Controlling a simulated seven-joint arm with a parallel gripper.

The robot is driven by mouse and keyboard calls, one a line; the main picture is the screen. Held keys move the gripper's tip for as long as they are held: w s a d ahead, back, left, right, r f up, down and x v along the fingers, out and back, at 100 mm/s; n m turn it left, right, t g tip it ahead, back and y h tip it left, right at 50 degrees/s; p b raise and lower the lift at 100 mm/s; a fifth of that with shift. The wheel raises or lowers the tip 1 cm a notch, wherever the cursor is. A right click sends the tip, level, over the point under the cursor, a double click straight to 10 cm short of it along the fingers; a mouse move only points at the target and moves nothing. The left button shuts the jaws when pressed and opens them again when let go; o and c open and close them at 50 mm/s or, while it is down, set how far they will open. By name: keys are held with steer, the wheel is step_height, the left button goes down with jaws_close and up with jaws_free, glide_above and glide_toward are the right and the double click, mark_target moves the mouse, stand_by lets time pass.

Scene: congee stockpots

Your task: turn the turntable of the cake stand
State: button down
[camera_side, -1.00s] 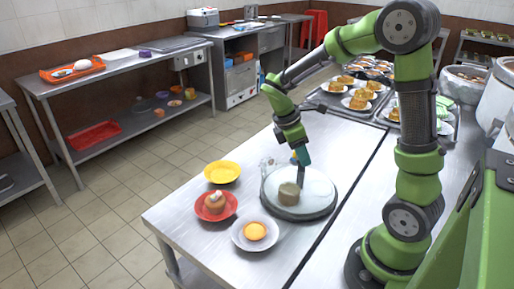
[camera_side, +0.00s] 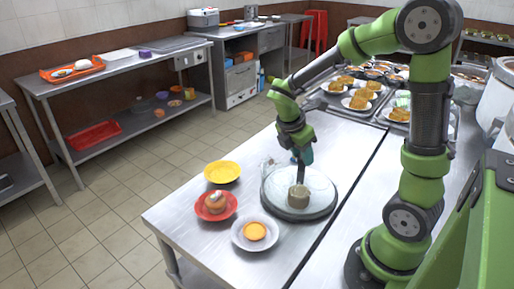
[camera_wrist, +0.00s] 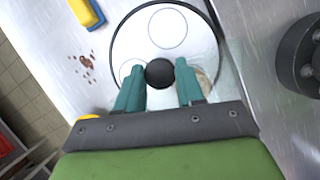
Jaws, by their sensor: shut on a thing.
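The cake stand's round turntable (camera_side: 322,188) has a pale top and a dark rim, and lies on the steel table. It also fills the upper middle of the wrist view (camera_wrist: 190,47), with thin circles marked on it. A small tan cake (camera_side: 298,197) stands on its near part; in the wrist view, a tan edge (camera_wrist: 203,82) shows beside the right finger. My gripper (camera_side: 301,158) is over the far left part of the turntable. In the wrist view, its teal fingers (camera_wrist: 160,82) are shut on a dark round knob (camera_wrist: 159,73). The fingers partly hide the disc.
A yellow plate (camera_side: 222,171), a red plate with a pastry (camera_side: 216,206) and a white plate with a yellow item (camera_side: 254,233) stand left of the turntable. A yellow-and-blue block (camera_wrist: 85,12) and brown crumbs (camera_wrist: 86,63) lie nearby. Food trays (camera_side: 350,98) stand behind.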

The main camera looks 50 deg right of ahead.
steer(key=shift+r+n, duration=0.1)
steer(key=shift+n, duration=0.2)
stand_by(0.4)
steer(key=c, duration=0.7)
jaws_free()
steer(key=v, duration=1.7)
steer(key=shift+s+a, duration=0.1)
steer(key=shift+s, duration=0.05)
steer(key=s+a+f+m+t+y, duration=0.1)
steer(key=s+a+m+t+y, duration=0.1)
steer(key=m, duration=0.4)
steer(key=s+a+f+m+t+y, duration=0.1)
steer(key=s+a+m+t+y, duration=0.1)
steer(key=m, duration=0.4)
steer(key=s+a+f+m+t+y, duration=0.1)
steer(key=s+a+m+t+y, duration=0.1)
steer(key=m, duration=0.5)
steer(key=shift+s+a+f+t, duration=0.1)
steer(key=shift+s+a+t, duration=0.1)
steer(key=shift+a+t, duration=0.3)
steer(key=shift+s+a+f+t, duration=0.15)
steer(key=shift+s+a+t, duration=0.15)
steer(key=shift+a, duration=0.35)
steer(key=shift+s+a+f+t, duration=0.1)
steer(key=shift+s+a+t, duration=0.05)
steer(key=shift+a+t, duration=0.4)
